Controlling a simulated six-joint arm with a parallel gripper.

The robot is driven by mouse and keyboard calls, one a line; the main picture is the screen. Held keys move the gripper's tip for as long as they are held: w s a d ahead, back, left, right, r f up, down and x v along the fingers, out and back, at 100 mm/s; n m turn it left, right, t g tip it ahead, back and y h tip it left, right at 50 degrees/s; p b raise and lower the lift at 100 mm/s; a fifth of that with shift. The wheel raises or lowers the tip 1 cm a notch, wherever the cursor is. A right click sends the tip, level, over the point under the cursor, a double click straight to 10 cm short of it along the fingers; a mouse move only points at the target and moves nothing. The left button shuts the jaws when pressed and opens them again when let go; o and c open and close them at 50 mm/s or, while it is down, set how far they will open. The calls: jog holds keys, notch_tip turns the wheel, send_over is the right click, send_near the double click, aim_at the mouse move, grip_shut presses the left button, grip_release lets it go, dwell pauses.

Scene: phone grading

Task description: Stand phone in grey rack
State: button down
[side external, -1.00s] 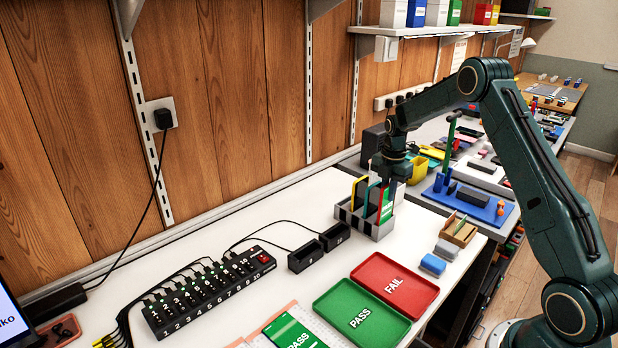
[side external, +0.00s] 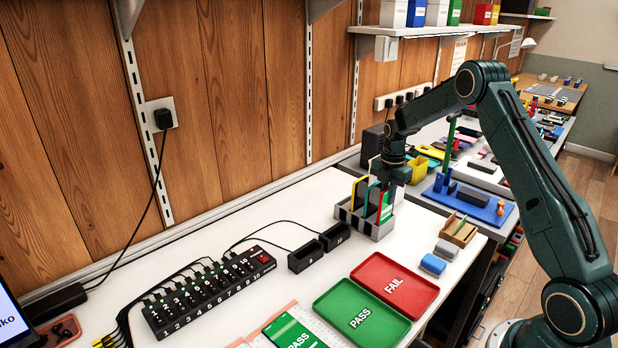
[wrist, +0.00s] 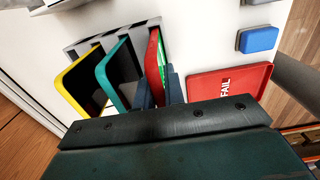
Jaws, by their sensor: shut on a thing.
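The grey rack (side external: 368,226) with a checkered edge stands at the back right of the white bench; its edge also shows in the wrist view (wrist: 84,46). A red-cased phone (side external: 386,209) with a green screen stands upright in its right part. My gripper (side external: 389,187) is shut on this phone's upper end. In the wrist view my fingers (wrist: 160,90) partly cover the red phone (wrist: 153,62). A yellow-edged phone (wrist: 82,82) and a teal-edged phone (wrist: 118,75) stand beside it. The red phone's lower end is hidden, so I cannot tell whether it touches the bottom.
A red FAIL tray (side external: 394,286) and green PASS tray (side external: 361,312) lie in front. A phone showing PASS (side external: 294,335) lies nearer the camera. Two black holders (side external: 306,257), a numbered charging hub (side external: 208,292) and a blue-topped block (side external: 433,264) surround clear bench.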

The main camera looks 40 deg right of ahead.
jog(key=shift+f, duration=0.3)
jog(key=c, duration=1.4)
grip_release()
jog(key=shift+r, duration=0.1)
jog(key=shift+r, duration=3.4)
